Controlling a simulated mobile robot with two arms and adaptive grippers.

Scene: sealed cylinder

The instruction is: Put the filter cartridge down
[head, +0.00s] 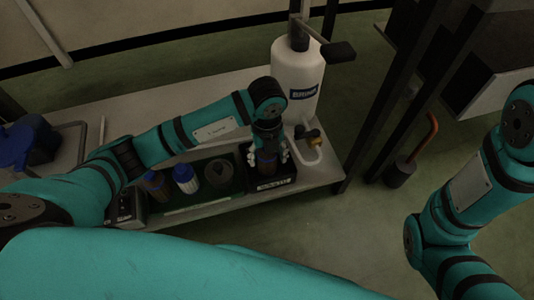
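My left gripper (267,158) points down over a black holder (274,184) with a white label, at the right end of the low bench. A dark brownish cylinder, which looks like the filter cartridge (266,164), stands upright between its fingers. The fingers are on both sides of it; whether they touch it is too small and dark to tell. The cylinder's lower end is hidden, so I cannot tell if it rests in the holder. My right arm shows at the right edge, but its gripper is out of view.
A green tray (203,203) left of the holder bears a brown-and-blue cylinder (156,187), a blue-and-white one (186,179) and a dark ring (217,173). Dark uprights stand at right.

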